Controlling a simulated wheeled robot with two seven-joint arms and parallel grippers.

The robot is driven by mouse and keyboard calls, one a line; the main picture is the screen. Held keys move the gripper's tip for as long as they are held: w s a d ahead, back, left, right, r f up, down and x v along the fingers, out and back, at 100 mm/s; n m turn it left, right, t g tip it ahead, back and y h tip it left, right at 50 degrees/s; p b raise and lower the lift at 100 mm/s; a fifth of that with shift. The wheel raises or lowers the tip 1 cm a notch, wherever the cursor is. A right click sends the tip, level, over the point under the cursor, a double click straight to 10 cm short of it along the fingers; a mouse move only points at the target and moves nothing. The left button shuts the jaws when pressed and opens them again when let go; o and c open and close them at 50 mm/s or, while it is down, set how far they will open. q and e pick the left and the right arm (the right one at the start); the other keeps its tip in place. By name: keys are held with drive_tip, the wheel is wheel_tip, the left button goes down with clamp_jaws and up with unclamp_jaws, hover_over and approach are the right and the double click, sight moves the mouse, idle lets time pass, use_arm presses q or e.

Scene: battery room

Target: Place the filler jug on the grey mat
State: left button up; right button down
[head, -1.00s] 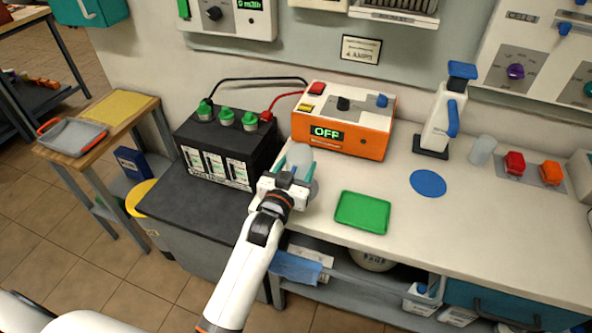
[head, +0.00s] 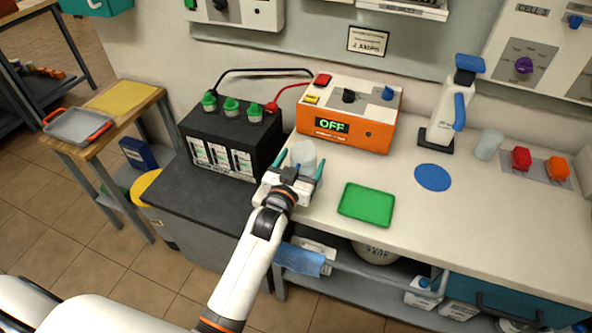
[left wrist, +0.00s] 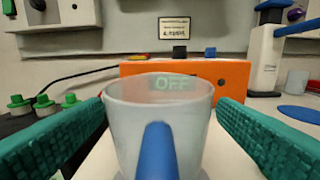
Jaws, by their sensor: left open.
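The filler jug is a translucent cup (head: 303,154) near the left end of the white bench, in front of the orange charger. In the left wrist view the jug (left wrist: 158,100) stands upright between my fingers, its blue handle towards the camera. My left gripper (head: 295,172) is open around it, with a gap on each side between the teal pads and the jug. The jug's base is hidden in both views. A grey rectangular plate (head: 535,170) lies at the right of the bench under red and orange caps; I cannot tell if it is the grey mat. My right gripper is out of view.
The black battery (head: 228,150) is just left of the gripper and the orange charger (head: 350,115) is behind it. A green tray (head: 366,204) and a blue disc (head: 432,177) lie to the right. A white blue-topped device (head: 440,125) and a clear cup (head: 488,145) stand further right.

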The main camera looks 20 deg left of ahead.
use_arm(q)
drive_tip(key=s+b, duration=0.1)
drive_tip(key=s, duration=1.1)
drive_tip(key=shift+a+r+b, duration=0.2)
drive_tip(key=shift+r+b, duration=0.1)
idle(0.7)
